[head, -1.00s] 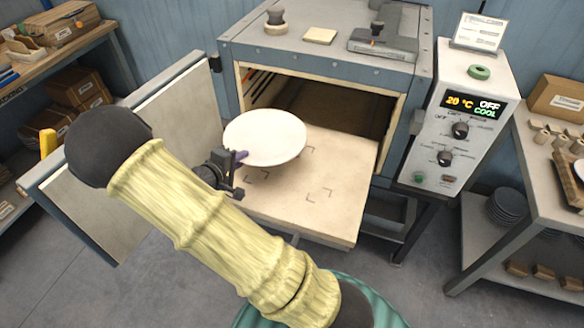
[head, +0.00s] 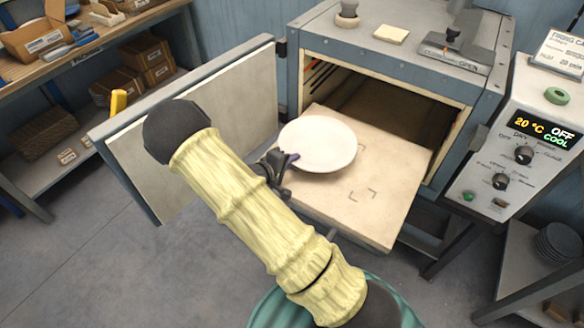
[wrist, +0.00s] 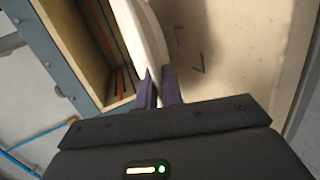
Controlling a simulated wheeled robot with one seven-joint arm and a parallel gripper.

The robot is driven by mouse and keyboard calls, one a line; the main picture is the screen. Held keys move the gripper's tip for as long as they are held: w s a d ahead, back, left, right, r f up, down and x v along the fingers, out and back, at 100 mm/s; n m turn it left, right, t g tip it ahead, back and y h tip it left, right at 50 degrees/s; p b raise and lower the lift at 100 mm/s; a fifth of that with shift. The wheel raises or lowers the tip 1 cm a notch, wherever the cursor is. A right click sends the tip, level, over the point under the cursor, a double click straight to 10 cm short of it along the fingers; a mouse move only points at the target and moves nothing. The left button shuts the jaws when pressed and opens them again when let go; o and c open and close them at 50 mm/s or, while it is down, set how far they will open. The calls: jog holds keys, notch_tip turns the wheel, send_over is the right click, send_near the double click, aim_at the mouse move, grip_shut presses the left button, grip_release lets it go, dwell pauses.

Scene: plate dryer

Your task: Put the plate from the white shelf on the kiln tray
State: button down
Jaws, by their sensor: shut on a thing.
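A round white plate (head: 317,144) is in my gripper (head: 291,157), which is shut on its near left rim. In the wrist view the plate (wrist: 143,45) shows almost edge-on between the two dark purple fingers (wrist: 159,88). The plate is over the left part of the pale kiln tray (head: 384,209), which is pulled out of the open kiln. I cannot tell whether the plate touches the tray. Dark corner marks show on the tray to the right of the plate; the plate and my arm hide part of the tray.
The kiln door (head: 205,125) stands open on the left. The control box (head: 519,150) reads 20 °C, OFF, COOL at the right. A shelf with boxes (head: 117,85) is at the far left.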

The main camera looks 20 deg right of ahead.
aim_at(292, 175)
jog(key=shift+f, duration=1.7)
jog(key=shift+f, duration=0.1)
jog(key=c, duration=1.8)
grip_release()
jog(key=b+v, duration=0.1)
jog(key=v, duration=1.1)
